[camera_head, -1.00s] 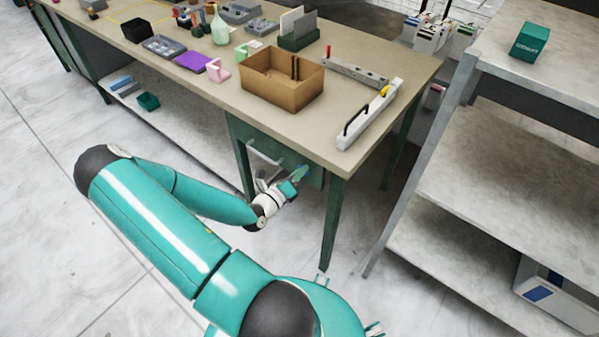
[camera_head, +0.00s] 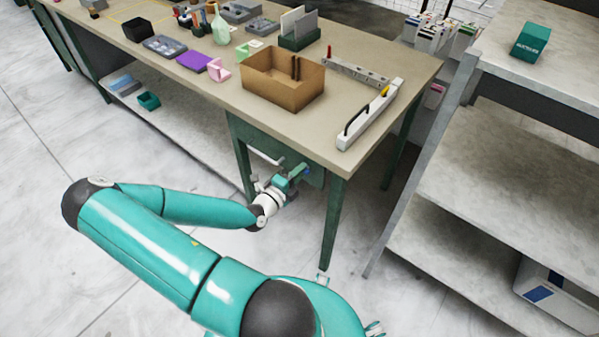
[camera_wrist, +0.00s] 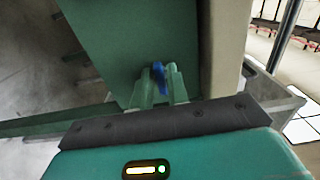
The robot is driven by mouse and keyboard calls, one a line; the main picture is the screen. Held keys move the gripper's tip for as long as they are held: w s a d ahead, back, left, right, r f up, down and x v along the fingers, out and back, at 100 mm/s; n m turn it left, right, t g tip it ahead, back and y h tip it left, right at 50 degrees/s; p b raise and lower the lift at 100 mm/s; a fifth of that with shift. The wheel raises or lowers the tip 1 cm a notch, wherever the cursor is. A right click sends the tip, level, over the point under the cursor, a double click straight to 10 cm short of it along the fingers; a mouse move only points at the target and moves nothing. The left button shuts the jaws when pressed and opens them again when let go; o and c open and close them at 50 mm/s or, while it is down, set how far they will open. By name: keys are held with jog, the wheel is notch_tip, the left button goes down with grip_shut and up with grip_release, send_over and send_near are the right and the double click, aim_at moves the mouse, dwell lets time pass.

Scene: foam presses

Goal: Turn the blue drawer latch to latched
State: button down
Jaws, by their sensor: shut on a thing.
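The blue drawer latch (camera_wrist: 158,72) is on the green drawer front (camera_wrist: 115,40) under the workbench top. In the wrist view it stands between my two green fingers, which are closed on it. My gripper (camera_wrist: 160,82) covers part of the latch, so its exact angle is hard to tell. In the head view my gripper (camera_head: 300,172) is at the right part of the drawer front, and only a small bit of blue shows at the fingertips. The drawer (camera_head: 262,142) looks closed, with its pale bar handle (camera_head: 266,157) to the left of my gripper.
The workbench top (camera_head: 215,90) overhangs just above my gripper. A green table leg (camera_head: 333,225) stands close to its right. A cardboard box (camera_head: 282,88) and a white bar with a black handle (camera_head: 370,115) rest on top. A grey shelf unit (camera_head: 450,160) stands at the right.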

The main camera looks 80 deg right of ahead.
dwell(0.4)
jog(key=c, duration=1.5)
grip_release()
jog(key=v, duration=1.3)
jog(key=shift+w+a, duration=0.2)
jog(key=shift+a, duration=0.15)
